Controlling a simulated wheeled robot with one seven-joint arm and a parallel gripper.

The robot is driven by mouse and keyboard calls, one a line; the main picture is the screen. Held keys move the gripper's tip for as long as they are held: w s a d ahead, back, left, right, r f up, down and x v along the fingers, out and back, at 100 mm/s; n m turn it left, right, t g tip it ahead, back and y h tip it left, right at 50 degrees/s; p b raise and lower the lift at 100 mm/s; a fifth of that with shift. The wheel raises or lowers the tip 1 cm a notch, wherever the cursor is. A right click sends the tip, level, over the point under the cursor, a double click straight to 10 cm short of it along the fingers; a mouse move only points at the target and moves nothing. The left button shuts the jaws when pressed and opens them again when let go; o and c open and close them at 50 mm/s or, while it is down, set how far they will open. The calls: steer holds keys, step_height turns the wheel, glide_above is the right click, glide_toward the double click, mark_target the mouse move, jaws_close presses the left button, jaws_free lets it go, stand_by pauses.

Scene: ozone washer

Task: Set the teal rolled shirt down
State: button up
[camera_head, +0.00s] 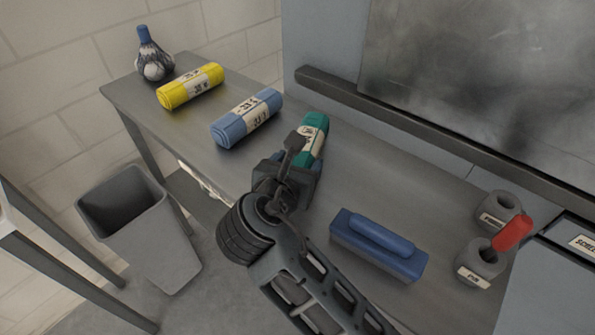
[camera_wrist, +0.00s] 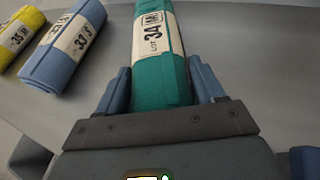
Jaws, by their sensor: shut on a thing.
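The teal rolled shirt (camera_head: 314,134) has a pale paper band with dark print. In the wrist view the teal rolled shirt (camera_wrist: 161,60) lies lengthwise between the two fingers of my gripper (camera_wrist: 163,85), and the band reads "LOT 34". My gripper (camera_head: 296,155) is shut on its near end. The shirt is over the grey metal table (camera_head: 350,180), right of the blue roll. I cannot tell whether its underside touches the table. The gripper hides its near end in the head view.
A blue roll (camera_head: 246,118) and a yellow roll (camera_head: 190,86) lie to the left, with a netted bundle (camera_head: 154,62) behind. A blue block with a handle (camera_head: 378,247) and two grey holders (camera_head: 481,262), one with a red item (camera_head: 512,233), stand right. A bin (camera_head: 140,225) stands on the floor.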

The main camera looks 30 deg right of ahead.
steer(key=o, duration=1.2)
steer(key=v, duration=1.2)
steer(key=shift+r, duration=0.1)
